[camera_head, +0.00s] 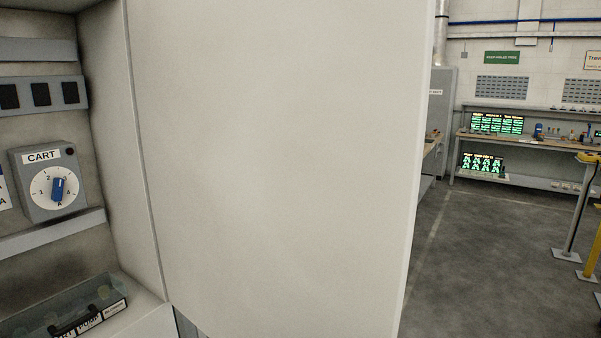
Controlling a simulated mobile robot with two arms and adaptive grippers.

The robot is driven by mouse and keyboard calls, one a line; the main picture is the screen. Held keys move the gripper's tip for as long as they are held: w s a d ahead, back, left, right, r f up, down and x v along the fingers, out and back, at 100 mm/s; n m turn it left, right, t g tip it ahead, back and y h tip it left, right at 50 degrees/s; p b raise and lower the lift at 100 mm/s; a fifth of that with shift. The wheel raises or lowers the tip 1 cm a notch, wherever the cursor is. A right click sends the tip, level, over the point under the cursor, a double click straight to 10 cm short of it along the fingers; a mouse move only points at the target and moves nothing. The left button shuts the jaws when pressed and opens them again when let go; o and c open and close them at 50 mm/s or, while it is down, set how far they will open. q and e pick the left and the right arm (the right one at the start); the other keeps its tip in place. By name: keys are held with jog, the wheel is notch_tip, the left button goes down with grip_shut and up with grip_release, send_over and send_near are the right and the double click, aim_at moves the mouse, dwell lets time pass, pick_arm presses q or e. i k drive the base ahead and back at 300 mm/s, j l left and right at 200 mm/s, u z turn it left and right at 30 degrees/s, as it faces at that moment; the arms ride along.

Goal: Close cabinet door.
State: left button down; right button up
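The cabinet door (275,160) is a large pale grey panel filling the middle of the head view. It stands open, swung out to the right of the cabinet opening. Its free edge is at the right side of the panel, and its hinge side meets the cabinet frame (140,150) on the left. Inside the open cabinet is a grey box labelled CART with a blue rotary knob (59,190). Neither of my grippers is in view. The door's handle and outer face are not visible.
A clear bin (75,308) with labels sits at the cabinet's bottom. Right of the door is open grey floor (470,250). Workbenches (540,145) with green-lit screens stand at the back. A yellow post (592,235) and a dark post (573,215) stand at the far right.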

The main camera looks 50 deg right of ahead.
aim_at(283, 141)
jog(key=k+l, duration=0.3)
jog(key=l, duration=0.2)
jog(key=k+l, duration=0.3)
jog(key=l, duration=0.2)
jog(key=u, duration=0.05)
